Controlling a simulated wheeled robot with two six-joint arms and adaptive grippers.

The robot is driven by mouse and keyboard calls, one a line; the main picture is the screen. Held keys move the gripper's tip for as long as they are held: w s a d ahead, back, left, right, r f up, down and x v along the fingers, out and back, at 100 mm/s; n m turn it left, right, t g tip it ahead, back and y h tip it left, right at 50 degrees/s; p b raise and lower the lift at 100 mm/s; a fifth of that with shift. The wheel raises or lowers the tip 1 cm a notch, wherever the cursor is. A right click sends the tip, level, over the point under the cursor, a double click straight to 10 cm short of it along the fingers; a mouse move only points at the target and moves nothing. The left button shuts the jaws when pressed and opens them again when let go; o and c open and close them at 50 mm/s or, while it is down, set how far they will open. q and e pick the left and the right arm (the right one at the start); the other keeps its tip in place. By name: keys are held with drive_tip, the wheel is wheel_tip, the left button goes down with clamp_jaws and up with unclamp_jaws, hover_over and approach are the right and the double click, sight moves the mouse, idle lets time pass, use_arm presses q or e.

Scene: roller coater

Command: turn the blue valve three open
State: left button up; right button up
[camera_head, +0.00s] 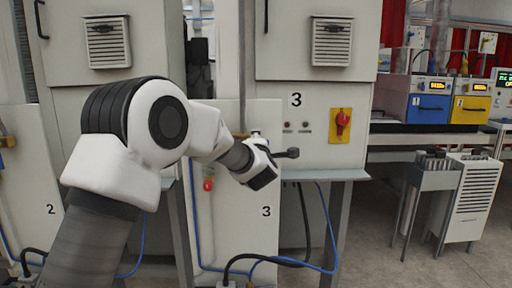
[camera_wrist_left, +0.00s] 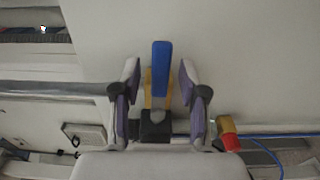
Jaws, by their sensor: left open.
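The blue valve handle (camera_wrist_left: 161,68) shows in the left wrist view as an upright blue lever on a yellowish fitting. My left gripper (camera_wrist_left: 159,80) is open, with one finger on each side of the handle. Gaps show between the handle and both fingers. In the head view my left gripper (camera_head: 265,166) is in front of the panel marked 3 (camera_head: 238,235). There the arm and gripper hide the blue handle. My right gripper is in neither view.
A red-and-yellow part (camera_wrist_left: 228,134) is right of the gripper in the wrist view. In the head view a red knob (camera_head: 208,184) hangs below the arm. A red rotary switch (camera_head: 342,122) is on the cabinet to the right. Blue hoses (camera_head: 193,225) run down the panel.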

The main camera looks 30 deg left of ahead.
use_arm(q)
drive_tip(key=v, duration=1.1)
drive_tip(key=shift+s, duration=0.3)
drive_tip(key=shift+d, duration=0.1)
